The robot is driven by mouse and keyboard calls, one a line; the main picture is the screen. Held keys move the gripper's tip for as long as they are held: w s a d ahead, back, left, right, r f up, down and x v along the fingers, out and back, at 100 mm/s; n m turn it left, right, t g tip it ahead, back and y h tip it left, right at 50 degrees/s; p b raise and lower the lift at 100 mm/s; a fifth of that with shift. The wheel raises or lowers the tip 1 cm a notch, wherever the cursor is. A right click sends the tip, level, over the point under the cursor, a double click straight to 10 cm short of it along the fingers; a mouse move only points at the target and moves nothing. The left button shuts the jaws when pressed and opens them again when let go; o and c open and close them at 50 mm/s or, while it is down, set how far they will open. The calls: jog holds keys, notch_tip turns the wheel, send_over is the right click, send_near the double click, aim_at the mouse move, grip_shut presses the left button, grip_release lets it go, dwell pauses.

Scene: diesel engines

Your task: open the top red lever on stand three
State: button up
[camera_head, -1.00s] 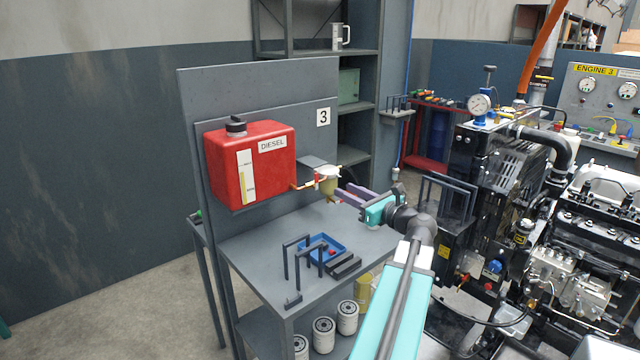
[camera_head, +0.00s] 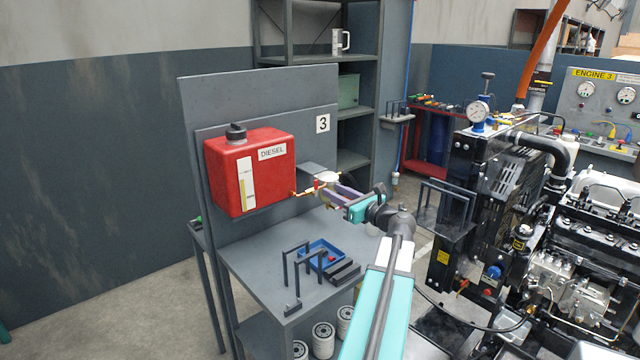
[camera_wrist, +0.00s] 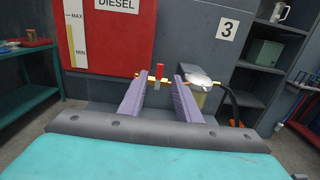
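The red lever (camera_wrist: 159,71) stands upright on a thin brass pipe (camera_wrist: 148,80) beside the red diesel tank (camera_head: 225,180) of stand three. In the head view the lever (camera_head: 316,184) is small and just left of my fingers. My gripper (camera_wrist: 159,85) is open, its two purple fingers spread and pointing at the pipe. In the wrist view the lever appears in the gap between the fingertips, and I cannot tell whether the tips reach past it. A pale filter bowl (camera_wrist: 200,77) is just right of the right finger; in the head view the fingers partly hide it.
The "3" panel (camera_head: 270,95) stands behind the tank. The bench (camera_head: 255,270) below holds a blue tray (camera_head: 318,247) and grey handle-shaped frames (camera_head: 290,262). White filters (camera_head: 323,335) stand lower down. The engine (camera_head: 520,230) is to the right.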

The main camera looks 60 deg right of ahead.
aim_at(316, 183)
jog(key=p+x, duration=0.1)
jog(key=x, duration=0.6)
jog(key=shift+w+d+p, duration=0.1)
jog(key=shift+w+p, duration=0.2)
jog(key=shift+w, duration=0.05)
jog(key=shift+f, duration=0.1)
grip_shut()
